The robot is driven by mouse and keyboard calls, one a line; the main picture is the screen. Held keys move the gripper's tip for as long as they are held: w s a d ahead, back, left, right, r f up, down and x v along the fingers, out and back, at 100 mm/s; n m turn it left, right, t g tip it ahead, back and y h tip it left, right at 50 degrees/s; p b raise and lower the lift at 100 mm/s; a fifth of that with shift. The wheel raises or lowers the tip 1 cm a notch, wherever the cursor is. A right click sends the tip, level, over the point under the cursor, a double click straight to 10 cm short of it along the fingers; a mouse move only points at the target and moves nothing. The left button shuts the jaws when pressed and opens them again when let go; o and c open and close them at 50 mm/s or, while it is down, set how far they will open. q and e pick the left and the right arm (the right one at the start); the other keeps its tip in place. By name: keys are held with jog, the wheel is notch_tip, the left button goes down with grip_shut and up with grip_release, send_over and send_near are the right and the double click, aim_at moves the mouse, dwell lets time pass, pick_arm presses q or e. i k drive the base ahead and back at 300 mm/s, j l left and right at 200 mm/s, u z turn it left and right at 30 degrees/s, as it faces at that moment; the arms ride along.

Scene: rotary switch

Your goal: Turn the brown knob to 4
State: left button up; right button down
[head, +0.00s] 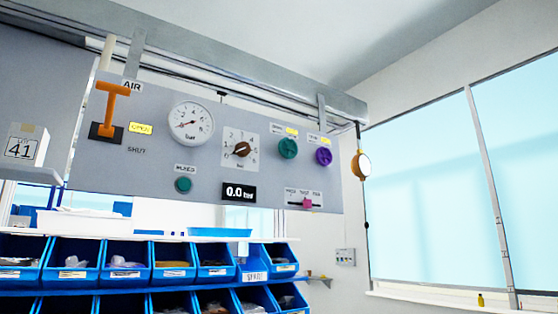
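The brown knob (242,149) sits on a pale square dial plate (228,163) in the middle of the grey panel (262,121). Small numbers ring the knob; they are too small to read surely. Its pointer seems to aim to the lower left, but the exact number is unclear. Below it, a black display (239,193) reads 0.0 with a small unit. Neither of my grippers shows in the head view, and nothing touches the knob.
The panel also carries an orange AIR lever (112,105), a round gauge (191,124), a teal button (183,185), a green knob (288,148), a purple knob (324,156) and a pink slider (308,203). Blue bins (125,262) stand below. A yellow-rimmed round device (361,166) hangs at the right.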

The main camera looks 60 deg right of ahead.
aim_at(243, 148)
jog(key=z, duration=1.7)
jog(key=u, duration=0.35)
jog(key=i+l+u, duration=0.15)
jog(key=l+u, duration=0.45)
jog(key=u, duration=0.2)
jog(key=i+l+u, duration=0.1)
jog(key=l+u, duration=0.7)
